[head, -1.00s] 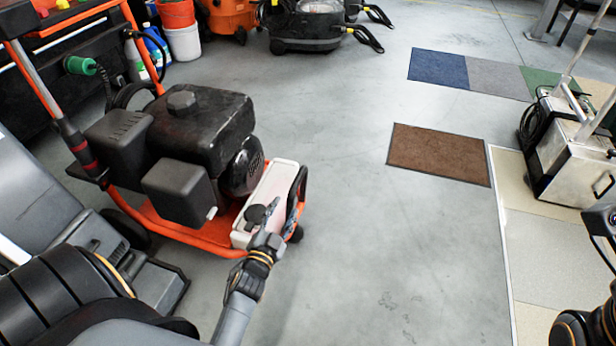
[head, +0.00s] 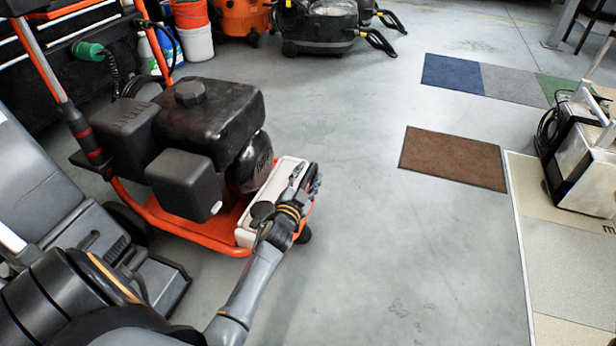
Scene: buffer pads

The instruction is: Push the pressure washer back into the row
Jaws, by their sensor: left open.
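The pressure washer (head: 212,124) stands at the left on the grey floor. It has an orange tube frame, a black engine and a white box (head: 254,220) low at its front. My left gripper (head: 308,182) is at the front end of the washer, over the white box and the frame's front loop. It looks open; its fingers are small here, and I cannot tell whether they touch the loop. My right gripper is out of view.
Vacuum machines (head: 322,28) and buckets (head: 194,36) stand at the back. A grey machine (head: 75,210) is close on the left. A brown mat (head: 453,158) lies right of centre, with a metal extractor (head: 588,165) at the far right. The middle floor is clear.

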